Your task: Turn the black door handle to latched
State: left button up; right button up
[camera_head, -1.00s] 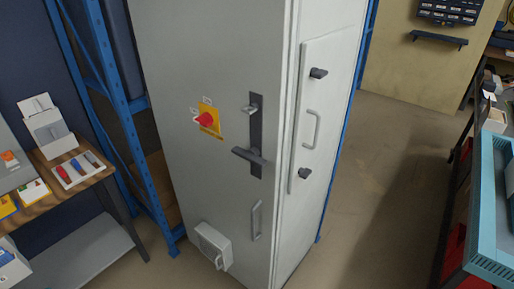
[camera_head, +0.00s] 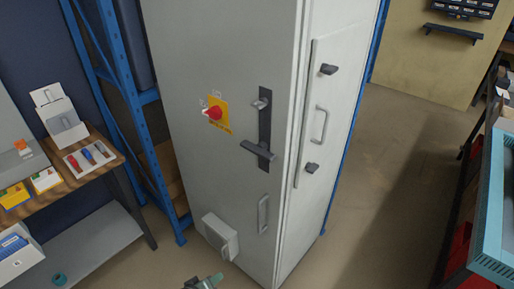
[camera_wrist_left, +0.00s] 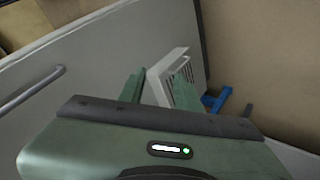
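The black door handle (camera_head: 258,150) sits on a dark upright plate on the front of the tall grey cabinet (camera_head: 220,60). Its lever sticks out to the left, close to level and tilted slightly. My left gripper (camera_head: 204,283) just enters at the bottom edge of the head view, well below the handle and apart from it. In the left wrist view its two green fingers (camera_wrist_left: 157,84) are spread, with a vented white box behind them. Nothing appears held. The black handle is not visible in the wrist view. My right gripper is not in view.
A red rotary switch on a yellow plate (camera_head: 215,113) is left of the handle. A grey pull bar (camera_head: 263,214) and a vented box (camera_head: 220,236) are lower on the cabinet. A blue rack and a workbench (camera_head: 95,180) stand left. Floor right of the cabinet is clear.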

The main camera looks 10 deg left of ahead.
pick_arm(q)
jog(key=w+d+r+n+t+h, duration=0.1)
jog(key=w+d+r+t, duration=0.1)
jog(key=w+r, duration=0.5)
jog(key=w+d+r+n+t+h, duration=0.1)
jog(key=w+r+n+t, duration=0.15)
jog(key=r, duration=0.85)
jog(key=n+t+h+p, duration=0.1)
jog(key=t+h+p, duration=0.1)
jog(key=h, duration=0.3)
send_near(254, 153)
jog(key=x, duration=1.1)
jog(key=shift+p, duration=0.3)
grip_shut()
